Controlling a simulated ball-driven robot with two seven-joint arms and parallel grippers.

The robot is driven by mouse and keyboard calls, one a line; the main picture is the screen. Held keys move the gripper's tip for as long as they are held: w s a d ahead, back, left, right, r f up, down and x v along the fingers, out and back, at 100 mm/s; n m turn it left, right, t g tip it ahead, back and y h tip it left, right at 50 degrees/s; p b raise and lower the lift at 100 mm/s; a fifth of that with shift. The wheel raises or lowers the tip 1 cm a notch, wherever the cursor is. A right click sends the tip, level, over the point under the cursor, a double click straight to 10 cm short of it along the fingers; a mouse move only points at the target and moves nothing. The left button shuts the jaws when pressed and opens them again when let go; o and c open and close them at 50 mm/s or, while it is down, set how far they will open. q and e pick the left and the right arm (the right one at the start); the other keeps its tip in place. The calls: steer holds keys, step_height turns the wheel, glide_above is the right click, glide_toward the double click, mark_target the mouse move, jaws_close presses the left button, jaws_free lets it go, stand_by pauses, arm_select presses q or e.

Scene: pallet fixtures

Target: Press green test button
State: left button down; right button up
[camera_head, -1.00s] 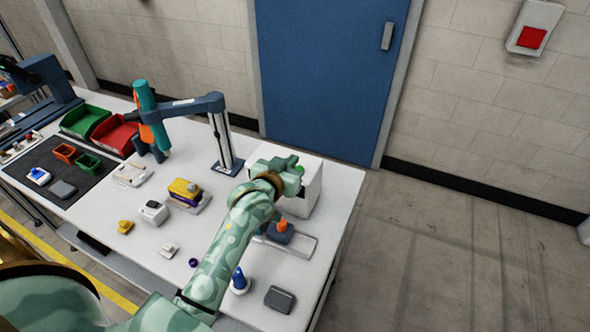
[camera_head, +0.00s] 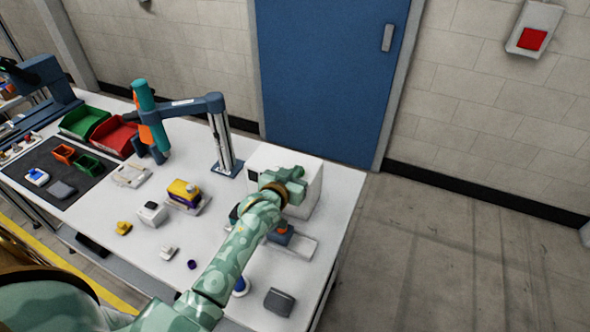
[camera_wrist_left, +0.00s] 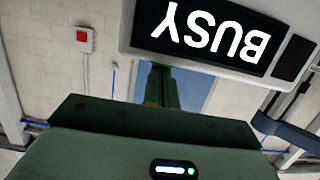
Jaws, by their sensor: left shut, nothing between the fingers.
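The white test box (camera_head: 285,155) stands at the back right of the table. In the left wrist view its face (camera_wrist_left: 210,60) shows a black display (camera_wrist_left: 215,35) with the word BUSY upside down. My left gripper (camera_head: 298,174) is in front of the box in the head view and covers part of it. The green test button cannot be made out behind the gripper. In the left wrist view the dark green fingers (camera_wrist_left: 161,85) are together and empty, below the display. Whether they touch the button is hidden. My right gripper is not in view.
A grey block (camera_head: 279,301) lies near the front edge. A monitor-like arm post (camera_head: 222,140) stands left of the box. Several small parts lie left of my arm.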

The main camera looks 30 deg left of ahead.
arm_select(q)
steer(key=shift+s+f, duration=0.25)
steer(key=shift+f, duration=0.35)
steer(key=r+p, duration=0.4)
steer(key=shift+w+r, duration=0.2)
steer(key=shift+w, duration=0.05)
steer(key=p+v, duration=0.1)
steer(key=v, duration=0.9)
steer(key=shift+s+r, duration=0.15)
steer(key=shift+r, duration=0.2)
